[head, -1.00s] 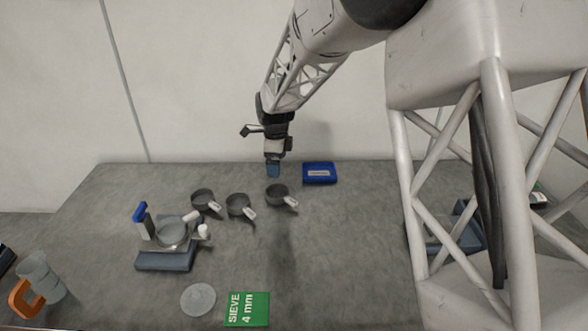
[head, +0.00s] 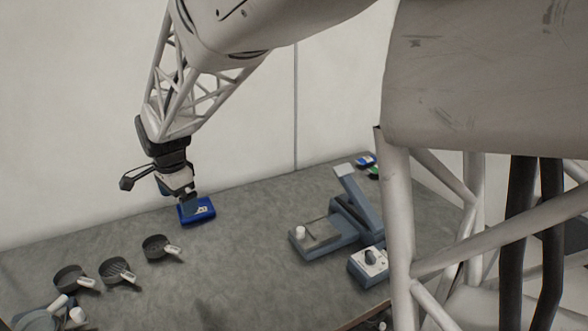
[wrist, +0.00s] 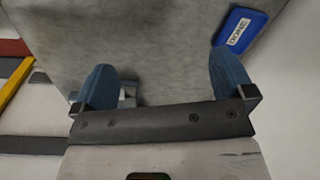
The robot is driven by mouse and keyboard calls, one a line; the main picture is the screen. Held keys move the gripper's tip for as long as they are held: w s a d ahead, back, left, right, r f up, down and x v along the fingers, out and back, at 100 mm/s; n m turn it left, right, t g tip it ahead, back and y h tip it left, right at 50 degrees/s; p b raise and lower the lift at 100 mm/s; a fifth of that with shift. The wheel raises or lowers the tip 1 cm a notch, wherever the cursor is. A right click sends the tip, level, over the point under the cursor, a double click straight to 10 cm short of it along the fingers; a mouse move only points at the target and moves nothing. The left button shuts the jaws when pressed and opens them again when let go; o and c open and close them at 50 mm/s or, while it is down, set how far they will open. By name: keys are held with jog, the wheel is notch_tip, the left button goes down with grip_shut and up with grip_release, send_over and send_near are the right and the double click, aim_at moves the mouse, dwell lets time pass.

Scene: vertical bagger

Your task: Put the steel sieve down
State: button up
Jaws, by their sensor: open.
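Three round, dark grey metal sieves or pans with pale handles stand in a loose row at the left in the head view: left (head: 70,277), middle (head: 114,270) and right (head: 157,246). I cannot tell which one is the steel sieve. My gripper (head: 188,207) is over the back of the table, beyond the right one and apart from it. In the wrist view its blue fingers (wrist: 165,85) are wide apart with grey table between them and nothing held. A small pale piece shows beside the left finger; I cannot tell what it is.
A blue box (head: 203,212) is by my gripper; the wrist view shows its DONE label (wrist: 240,30). A blue-grey machine (head: 320,243) with a raised arm and a knobbed control box (head: 369,266) stand at the right. The table (head: 235,262) between is clear.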

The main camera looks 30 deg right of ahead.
jog(key=s+d+r+n, duration=0.1)
jog(key=s+d+n, duration=0.3)
jog(key=s, duration=0.7)
jog(key=s+d+r+n+t, duration=0.1)
jog(key=s+d+n, duration=0.3)
jog(key=s, duration=0.6)
jog(key=s+d+r+n, duration=0.1)
jog(key=s+d+n, duration=0.3)
jog(key=s, duration=0.7)
jog(key=shift+s+d+r+n+t, duration=0.35)
jog(key=shift+r+n+t, duration=0.05)
jog(key=shift+n, duration=0.5)
